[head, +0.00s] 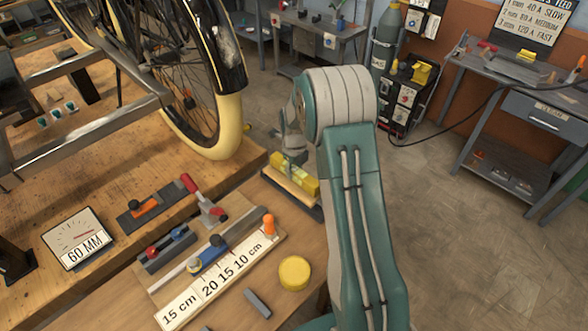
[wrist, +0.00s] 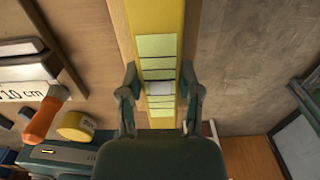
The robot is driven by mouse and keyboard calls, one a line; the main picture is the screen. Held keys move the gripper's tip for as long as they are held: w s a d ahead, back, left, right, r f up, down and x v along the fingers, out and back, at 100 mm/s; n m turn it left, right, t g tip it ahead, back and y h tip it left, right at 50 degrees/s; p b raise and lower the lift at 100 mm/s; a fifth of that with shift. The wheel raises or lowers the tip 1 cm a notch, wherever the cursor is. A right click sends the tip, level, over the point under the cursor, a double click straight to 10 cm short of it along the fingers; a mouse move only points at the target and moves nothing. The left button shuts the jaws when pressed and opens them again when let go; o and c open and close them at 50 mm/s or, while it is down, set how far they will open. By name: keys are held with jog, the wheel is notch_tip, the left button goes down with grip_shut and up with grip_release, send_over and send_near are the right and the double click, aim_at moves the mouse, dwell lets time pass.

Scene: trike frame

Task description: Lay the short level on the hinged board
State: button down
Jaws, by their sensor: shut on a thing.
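The short level is a yellow bar with pale green vial windows, seen in the head view (head: 307,186) and running up the middle of the wrist view (wrist: 158,18). My gripper (head: 290,160) is shut across its middle, with one finger on each side in the wrist view (wrist: 160,82). A pale wooden board (head: 292,198), which looks like the hinged board, lies directly under the level; its edge shows beside the level in the wrist view (wrist: 118,25). The level runs roughly along it. I cannot tell whether they touch. My arm hides part of this spot.
A yellow round tin (head: 295,273) and a marked ruler board (head: 185,312) lie on the near bench. A red-handled clamp (head: 203,203) and a dial gauge (head: 75,240) are further left. The trike wheel (head: 205,90) stands behind. Open floor lies right.

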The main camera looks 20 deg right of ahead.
jog(key=shift+a+f, duration=0.1)
jog(key=shift+f, duration=0.1)
jog(key=shift+c, duration=1)
grip_release()
notch_tip(320, 180, up, 12)
jog(key=shift+f, duration=0.15)
